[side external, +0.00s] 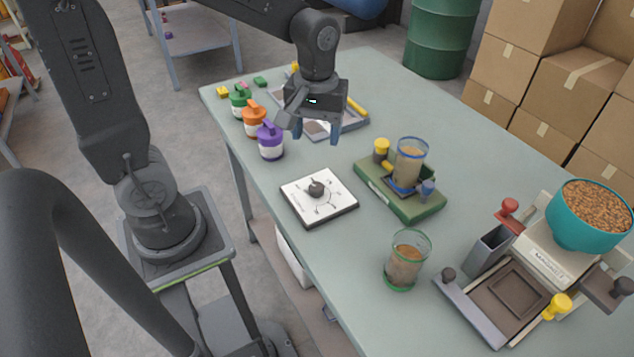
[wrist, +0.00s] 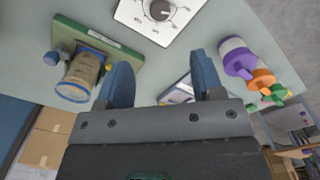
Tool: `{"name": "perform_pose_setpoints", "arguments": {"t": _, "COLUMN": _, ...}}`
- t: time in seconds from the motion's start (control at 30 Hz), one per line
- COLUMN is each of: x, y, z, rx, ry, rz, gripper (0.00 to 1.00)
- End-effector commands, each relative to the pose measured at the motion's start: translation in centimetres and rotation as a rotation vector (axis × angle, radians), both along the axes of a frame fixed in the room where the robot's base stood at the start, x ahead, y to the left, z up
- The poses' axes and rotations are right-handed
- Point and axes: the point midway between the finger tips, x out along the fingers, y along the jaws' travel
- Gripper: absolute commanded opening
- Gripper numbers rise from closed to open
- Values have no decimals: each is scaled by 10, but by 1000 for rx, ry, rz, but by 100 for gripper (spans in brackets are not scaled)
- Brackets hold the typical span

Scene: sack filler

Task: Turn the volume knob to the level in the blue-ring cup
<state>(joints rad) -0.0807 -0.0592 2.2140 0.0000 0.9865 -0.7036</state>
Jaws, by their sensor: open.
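The volume knob (side external: 317,187) is a dark round knob on a white square panel (side external: 336,208) with dial marks around it. It also shows at the top of the wrist view (wrist: 160,10). The blue-ring cup (side external: 410,161) is clear, stands on a green base (side external: 419,209) and holds brown grain to part of its height. In the wrist view the cup (wrist: 78,80) is at the left. My gripper (side external: 303,133) is open and empty, above the table and behind the knob panel, touching neither knob nor cup. The knob's exact setting is too small to read.
A green-ring cup (side external: 406,262) with grain stands in front. A machine with a teal grain bowl (side external: 584,226) is at the right. Purple (side external: 270,143), orange (side external: 254,121) and green (side external: 240,100) containers line the left edge. A grey tray (side external: 350,122) lies behind my gripper.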

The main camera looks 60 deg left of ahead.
Motion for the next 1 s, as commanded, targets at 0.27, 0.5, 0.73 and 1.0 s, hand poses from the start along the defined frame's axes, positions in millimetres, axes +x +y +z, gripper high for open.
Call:
{"name": "perform_pose_setpoints", "arguments": {"t": 0.27, "x": 0, "y": 0, "z": -36, "rx": -1, "ry": 8, "rz": 4, "gripper": 61}}
{"name": "perform_pose_setpoints", "arguments": {"t": 0.5, "x": -1, "y": 0, "z": -86, "rx": 0, "ry": 8, "rz": 2, "gripper": 61}}
{"name": "perform_pose_setpoints", "arguments": {"t": 0.73, "x": 0, "y": 0, "z": -123, "rx": 1, "ry": 4, "rz": 2, "gripper": 61}}
{"name": "perform_pose_setpoints", "arguments": {"t": 1.0, "x": 0, "y": 0, "z": -137, "rx": 1, "ry": 0, "rz": 2, "gripper": 61}}
